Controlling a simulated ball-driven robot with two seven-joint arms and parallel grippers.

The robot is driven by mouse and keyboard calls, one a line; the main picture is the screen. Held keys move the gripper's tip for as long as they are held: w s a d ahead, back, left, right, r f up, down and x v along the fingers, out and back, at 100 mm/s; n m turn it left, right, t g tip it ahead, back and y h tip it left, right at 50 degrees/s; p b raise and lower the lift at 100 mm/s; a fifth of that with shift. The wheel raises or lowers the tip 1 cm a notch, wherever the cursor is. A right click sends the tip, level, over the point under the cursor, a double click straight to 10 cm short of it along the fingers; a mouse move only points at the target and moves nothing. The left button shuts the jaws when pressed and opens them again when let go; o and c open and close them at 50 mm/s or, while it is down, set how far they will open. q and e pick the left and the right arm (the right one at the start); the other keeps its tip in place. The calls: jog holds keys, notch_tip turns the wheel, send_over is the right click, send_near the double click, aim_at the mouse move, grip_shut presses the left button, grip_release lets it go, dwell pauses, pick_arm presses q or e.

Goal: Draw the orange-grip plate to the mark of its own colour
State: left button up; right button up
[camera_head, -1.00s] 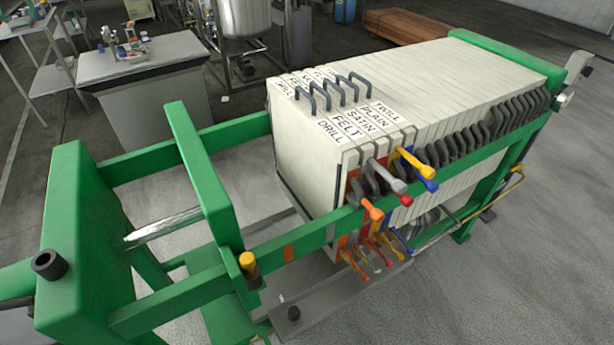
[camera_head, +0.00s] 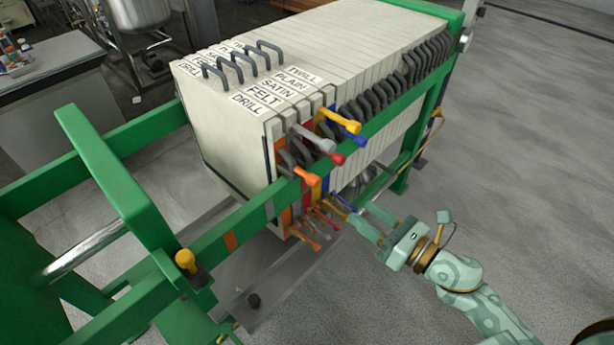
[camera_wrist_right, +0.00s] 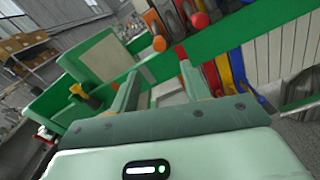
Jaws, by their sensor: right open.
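The orange grip (camera_head: 307,177) sticks out over the near green rail, at the labelled end of the pale plate stack (camera_head: 225,130). Its plate appears to be the endmost, labelled DRILL. An orange mark (camera_head: 231,241) is on the rail, left of the stack and apart from it. My right gripper (camera_head: 358,214) is open and empty, outside the rail, to the right of and lower than the orange grip. In the right wrist view its two fingers (camera_wrist_right: 155,85) point toward the rail, with an orange knob (camera_wrist_right: 159,43) beyond them. My left gripper is out of view.
Grey (camera_head: 316,138), red (camera_head: 333,158), yellow (camera_head: 340,120) and blue grips crowd beside the orange one, with more coloured handles below the rail. A green crossbeam (camera_head: 120,185) and a yellow-topped knob (camera_head: 186,262) stand left. The rail between knob and stack is clear.

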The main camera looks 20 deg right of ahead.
aim_at(318, 184)
jog(key=shift+n, duration=0.7)
jog(key=p+x, duration=0.1)
jog(key=x, duration=1.5)
jog(key=shift+a+f, duration=0.15)
jog(key=shift+a, duration=0.1)
grip_shut()
